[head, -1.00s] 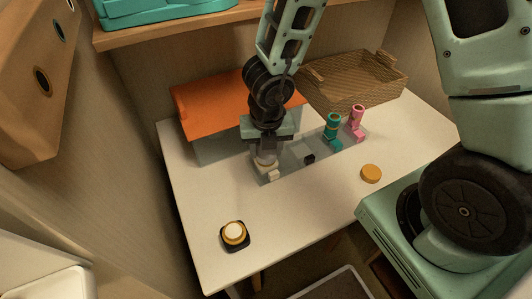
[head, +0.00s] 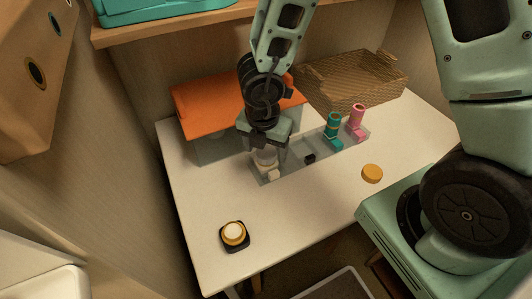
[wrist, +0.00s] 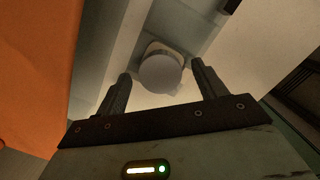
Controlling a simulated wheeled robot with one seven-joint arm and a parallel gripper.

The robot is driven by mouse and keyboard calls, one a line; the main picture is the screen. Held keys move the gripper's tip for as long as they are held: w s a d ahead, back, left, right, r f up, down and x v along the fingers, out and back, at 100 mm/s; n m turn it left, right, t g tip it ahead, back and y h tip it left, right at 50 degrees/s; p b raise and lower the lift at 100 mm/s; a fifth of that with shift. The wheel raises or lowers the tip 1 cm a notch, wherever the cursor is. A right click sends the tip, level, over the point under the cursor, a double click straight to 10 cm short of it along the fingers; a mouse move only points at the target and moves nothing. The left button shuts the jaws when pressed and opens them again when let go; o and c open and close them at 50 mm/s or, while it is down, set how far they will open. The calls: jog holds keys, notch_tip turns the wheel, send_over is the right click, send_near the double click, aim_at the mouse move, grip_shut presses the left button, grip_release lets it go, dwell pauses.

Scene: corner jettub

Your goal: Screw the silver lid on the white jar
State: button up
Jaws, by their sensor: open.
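The white jar (head: 266,158) stands upright at the left end of a clear tray (head: 293,164), directly below my gripper (head: 263,150). In the wrist view, a pale grey round top (wrist: 160,74) shows between and beyond the fingertips of my open gripper (wrist: 161,71). I cannot tell whether this round top is the silver lid or the jar itself. The fingers are on either side of it, with gaps visible in that view. No separate silver lid is clearly identifiable.
A gold disc (head: 372,174) and a black-based round button (head: 234,234) lie on the white table (head: 295,215). An orange-topped box (head: 208,108) and wicker basket (head: 355,82) stand behind.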

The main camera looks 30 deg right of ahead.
aim_at(262, 159)
notch_tip(262, 159, up, 17)
jog(key=s+a+p, duration=0.1)
jog(key=a+p, duration=0.1)
jog(key=p, duration=0.5)
jog(key=w+a+r+n+t+y, duration=0.3)
jog(key=a+r+n+t, duration=0.25)
jog(key=n, duration=0.95)
jog(key=s+a+n+g+y, duration=0.15)
jog(key=s+n, duration=0.25)
jog(key=n, duration=0.4)
jog(key=s+a+r+n+g+y, duration=0.1)
jog(key=s+a+n+g, duration=0.2)
jog(key=n, duration=0.6)
jog(key=s+a+n+y, duration=0.1)
jog(key=s+a+n, duration=0.1)
jog(key=s+n, duration=0.45)
jog(key=s+d+n+g+h, duration=0.2)
jog(key=s+d+n+h, duration=0.3)
jog(key=n, duration=1)
jog(key=d, duration=0.3)
jog(key=shift+s+f, duration=0.2)
jog(key=shift+f, duration=0.1)
